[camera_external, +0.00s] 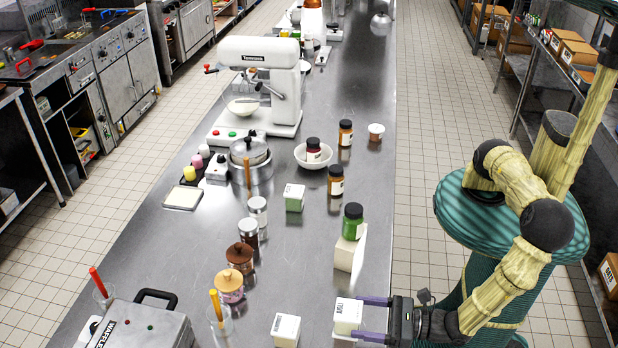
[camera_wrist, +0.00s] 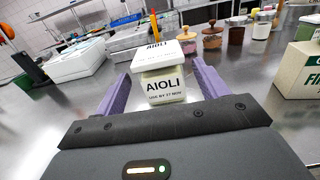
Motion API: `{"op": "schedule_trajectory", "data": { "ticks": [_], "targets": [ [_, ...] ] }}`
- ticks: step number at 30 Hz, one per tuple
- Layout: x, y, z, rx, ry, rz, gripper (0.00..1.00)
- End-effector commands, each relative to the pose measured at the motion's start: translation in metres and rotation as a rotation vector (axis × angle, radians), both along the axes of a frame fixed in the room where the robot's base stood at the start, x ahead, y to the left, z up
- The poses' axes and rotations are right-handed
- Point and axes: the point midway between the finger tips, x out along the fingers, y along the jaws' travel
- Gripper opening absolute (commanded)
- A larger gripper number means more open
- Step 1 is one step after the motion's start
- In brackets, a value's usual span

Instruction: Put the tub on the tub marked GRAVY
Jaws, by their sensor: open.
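A white-lidded tub (camera_external: 347,313) stands on the steel counter near its right edge. In the wrist view this tub (camera_wrist: 163,92) reads AIOLI on its lid and front label. My gripper (camera_external: 362,318) is open, with its purple fingers on either side of the tub; I cannot tell if they touch it. In the wrist view the fingers of my gripper (camera_wrist: 160,76) flank it too. Another white tub (camera_external: 286,329) stands to its left, its label unreadable. A white tub with a green label (camera_external: 294,198) stands farther back. I cannot read GRAVY on any tub.
Lidded pots (camera_external: 229,287), a waffle maker (camera_external: 145,325) and a cup with an orange-handled tool (camera_external: 218,318) stand left. Bare counter (camera_external: 300,255) lies between.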

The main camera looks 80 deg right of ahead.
Motion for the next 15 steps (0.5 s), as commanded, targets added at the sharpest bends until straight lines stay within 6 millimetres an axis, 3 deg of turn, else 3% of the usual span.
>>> {"op": "schedule_trajectory", "data": {
  "ticks": [9, 15],
  "targets": [
    [-0.062, 0.0, -0.003, 0.001, 0.0, 0.002, 0.73],
    [-0.079, 0.0, -0.001, -0.001, 0.0, 0.0, 0.73]
  ]
}}
